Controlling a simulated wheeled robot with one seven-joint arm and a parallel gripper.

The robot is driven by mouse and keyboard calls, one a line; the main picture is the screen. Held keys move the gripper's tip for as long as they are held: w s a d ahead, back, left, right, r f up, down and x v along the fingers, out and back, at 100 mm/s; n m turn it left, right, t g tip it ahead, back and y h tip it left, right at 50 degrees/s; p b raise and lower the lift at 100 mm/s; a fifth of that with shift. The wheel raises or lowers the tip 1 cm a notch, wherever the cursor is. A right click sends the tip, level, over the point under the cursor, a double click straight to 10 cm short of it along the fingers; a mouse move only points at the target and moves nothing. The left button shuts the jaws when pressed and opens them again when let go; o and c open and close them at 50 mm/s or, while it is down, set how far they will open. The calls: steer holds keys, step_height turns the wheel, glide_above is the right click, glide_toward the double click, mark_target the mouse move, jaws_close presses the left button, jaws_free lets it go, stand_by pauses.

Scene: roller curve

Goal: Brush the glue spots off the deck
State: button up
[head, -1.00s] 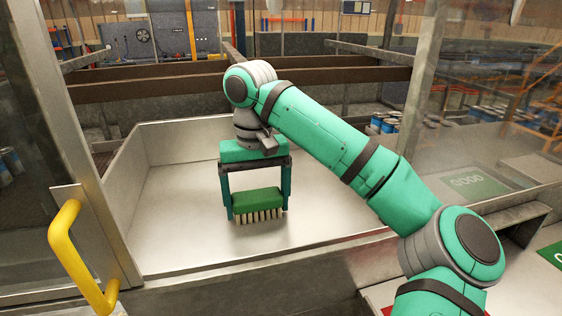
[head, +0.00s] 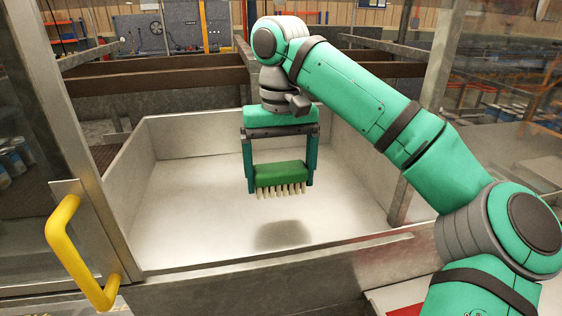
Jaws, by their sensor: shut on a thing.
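My gripper (head: 281,178) is shut on a green brush (head: 281,174) with pale bristles pointing down. The brush hangs level between the two fingers, above the deck and clear of it, with its shadow on the metal below. The deck (head: 190,215) is a pale metal floor with raised walls around it. I make out no glue spots on the part of the deck in view. The strip under the front edge is hidden, and my arm covers part of the right wall.
A metal front ledge (head: 290,262) runs along the near side of the deck. A yellow handle (head: 72,250) on a glazed door stands at the left. A metal post (head: 425,110) stands at the right. Brown beams (head: 150,80) cross behind.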

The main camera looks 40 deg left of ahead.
steer(key=shift+r, duration=1.3)
steer(key=shift+w+d, duration=0.1)
